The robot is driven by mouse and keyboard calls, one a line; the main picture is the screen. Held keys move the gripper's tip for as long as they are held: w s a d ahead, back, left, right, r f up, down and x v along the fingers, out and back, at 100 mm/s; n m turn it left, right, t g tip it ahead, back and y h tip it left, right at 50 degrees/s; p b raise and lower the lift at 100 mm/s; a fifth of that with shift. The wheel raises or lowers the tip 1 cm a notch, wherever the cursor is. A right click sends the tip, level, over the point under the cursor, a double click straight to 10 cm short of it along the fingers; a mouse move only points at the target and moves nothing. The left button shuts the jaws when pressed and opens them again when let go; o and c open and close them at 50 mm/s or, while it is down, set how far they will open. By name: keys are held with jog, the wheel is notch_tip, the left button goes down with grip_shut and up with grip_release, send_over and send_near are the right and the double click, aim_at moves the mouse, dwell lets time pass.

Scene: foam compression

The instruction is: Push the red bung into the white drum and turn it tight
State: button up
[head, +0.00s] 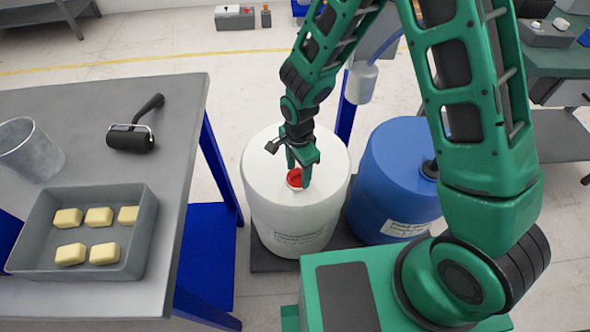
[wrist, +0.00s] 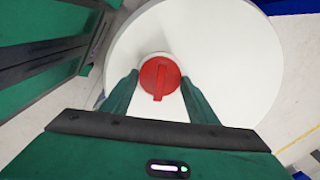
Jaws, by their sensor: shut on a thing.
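My gripper (head: 299,178) points down over the drum and is shut on the bung, one finger on each side. I cannot tell how deep the bung sits.
A blue drum (head: 388,183) stands close on the right. On the left, a grey table (head: 100,92) bears a tray (head: 137,250) of yellow blocks, a metal cup (head: 32,150) and a black-handled roller (head: 132,137). A white bottle (head: 361,82) hangs behind the drums.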

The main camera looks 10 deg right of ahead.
jog(key=shift+m, duration=0.5)
jog(key=o, duration=1.2)
jog(key=shift+r, duration=0.1)
